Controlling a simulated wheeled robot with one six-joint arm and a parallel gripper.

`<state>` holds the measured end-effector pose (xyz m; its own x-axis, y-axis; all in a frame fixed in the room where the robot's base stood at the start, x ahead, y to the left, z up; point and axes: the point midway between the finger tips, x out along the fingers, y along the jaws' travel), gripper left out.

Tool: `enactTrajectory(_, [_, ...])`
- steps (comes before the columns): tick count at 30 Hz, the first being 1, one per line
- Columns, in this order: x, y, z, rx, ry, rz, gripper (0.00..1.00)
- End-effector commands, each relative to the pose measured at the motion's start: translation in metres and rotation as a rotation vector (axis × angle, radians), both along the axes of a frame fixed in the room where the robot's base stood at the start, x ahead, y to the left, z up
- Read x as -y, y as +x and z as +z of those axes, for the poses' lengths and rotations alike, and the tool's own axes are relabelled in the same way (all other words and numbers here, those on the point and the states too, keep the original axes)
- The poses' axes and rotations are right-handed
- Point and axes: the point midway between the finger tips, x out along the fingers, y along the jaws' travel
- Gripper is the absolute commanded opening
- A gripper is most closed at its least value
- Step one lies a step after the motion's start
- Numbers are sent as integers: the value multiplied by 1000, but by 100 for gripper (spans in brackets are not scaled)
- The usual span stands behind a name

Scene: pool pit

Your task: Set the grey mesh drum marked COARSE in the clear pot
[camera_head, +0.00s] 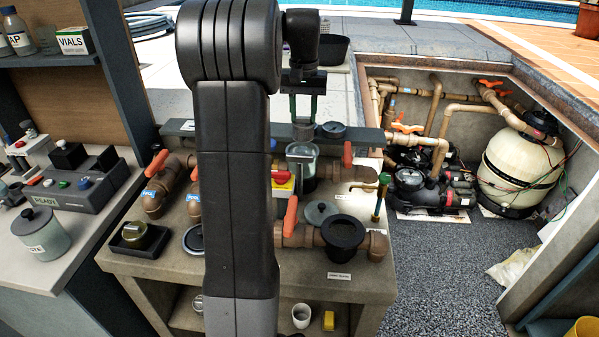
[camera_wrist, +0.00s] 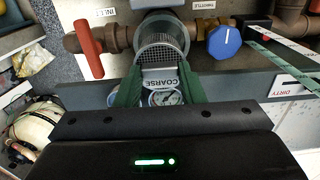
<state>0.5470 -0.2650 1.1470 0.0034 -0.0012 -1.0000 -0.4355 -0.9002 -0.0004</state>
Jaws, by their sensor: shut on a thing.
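My gripper (camera_head: 304,118) is shut on the grey mesh drum (camera_wrist: 162,48); its green fingers (camera_wrist: 163,90) hold the drum by the part with the COARSE label. In the head view only a small grey part of the drum (camera_head: 303,131) shows between the fingertips. What looks like the clear pot (camera_head: 301,153) stands on the pipe line just below. In the wrist view the mesh lies in line with the pipe, between the red valve and the blue knob.
A red-handled valve (camera_head: 347,155) stands close to the pot's right. A blue knob (camera_wrist: 224,42) sits beside the drum, and gauges (camera_wrist: 165,98) lie behind the fingers. A black open ring (camera_head: 345,232) and a round lid (camera_head: 320,212) are nearer on the bench. My arm hides the bench's middle.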

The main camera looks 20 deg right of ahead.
Motion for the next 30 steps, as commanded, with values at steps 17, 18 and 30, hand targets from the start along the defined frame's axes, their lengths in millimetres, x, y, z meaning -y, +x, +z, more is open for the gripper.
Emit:
enactTrajectory(17, [0, 0, -76, -2, 1, 0, 0])
enactTrajectory(18, [0, 0, -79, -2, 1, 0, 0])
enactTrajectory(30, [0, 0, -113, 0, 0, 0, 0])
